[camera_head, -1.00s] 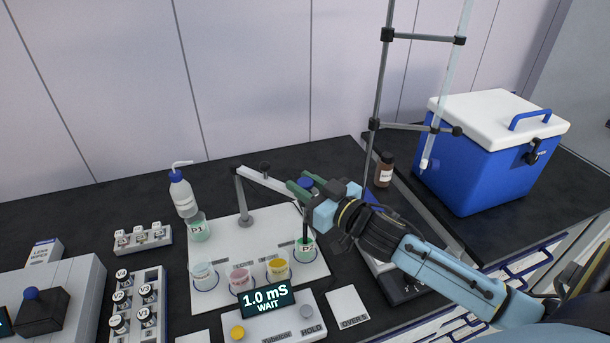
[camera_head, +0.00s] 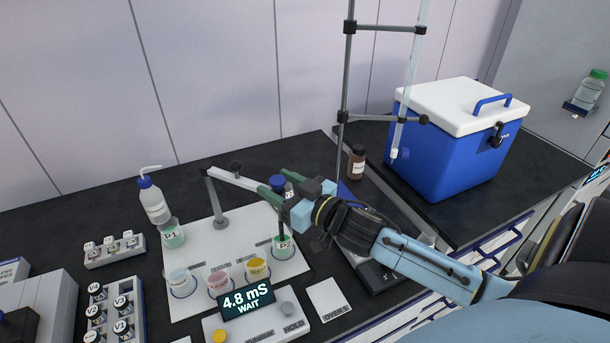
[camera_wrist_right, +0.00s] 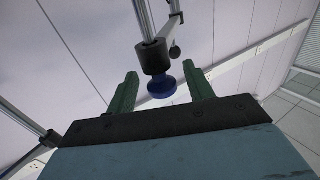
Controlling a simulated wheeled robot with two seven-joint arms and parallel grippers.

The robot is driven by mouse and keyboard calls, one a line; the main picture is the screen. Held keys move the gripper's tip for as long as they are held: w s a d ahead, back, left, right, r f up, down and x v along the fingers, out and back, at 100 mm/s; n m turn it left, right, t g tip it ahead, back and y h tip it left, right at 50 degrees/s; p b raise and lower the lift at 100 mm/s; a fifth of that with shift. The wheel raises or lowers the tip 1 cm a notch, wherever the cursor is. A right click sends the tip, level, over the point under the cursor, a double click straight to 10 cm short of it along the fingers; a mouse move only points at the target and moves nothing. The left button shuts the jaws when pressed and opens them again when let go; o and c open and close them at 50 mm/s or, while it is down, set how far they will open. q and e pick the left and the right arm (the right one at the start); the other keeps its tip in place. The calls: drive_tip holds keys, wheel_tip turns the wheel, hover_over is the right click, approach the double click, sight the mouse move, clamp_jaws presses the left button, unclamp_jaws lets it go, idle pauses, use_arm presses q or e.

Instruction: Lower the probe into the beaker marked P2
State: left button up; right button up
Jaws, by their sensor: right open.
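The probe (camera_head: 281,228) hangs from the white swing arm (camera_head: 240,181) as a thin dark rod, and its lower end reaches into the beaker marked P2 (camera_head: 283,251), which holds green liquid. How deep the tip sits is too small to tell. My right gripper (camera_head: 277,186) is open around the probe's blue knob (camera_head: 278,182). In the right wrist view the blue knob (camera_wrist_right: 162,87) stands between the two green fingers (camera_wrist_right: 162,88), with gaps on both sides. The meter display (camera_head: 246,298) reads 4.8 mS WAIT. My left gripper is not in view.
Beakers with pale, pink and yellow liquid stand left of P2, and beaker P1 (camera_head: 173,234) by the wash bottle (camera_head: 154,201). Vial racks (camera_head: 115,310) lie left. A brown bottle (camera_head: 356,163), a rod stand (camera_head: 346,90) and a blue cooler (camera_head: 455,150) stand right.

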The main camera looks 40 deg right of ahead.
drive_tip(key=v, duration=1.2)
drive_tip(key=shift+s+b, duration=0.35)
drive_tip(key=shift+s, duration=0.05)
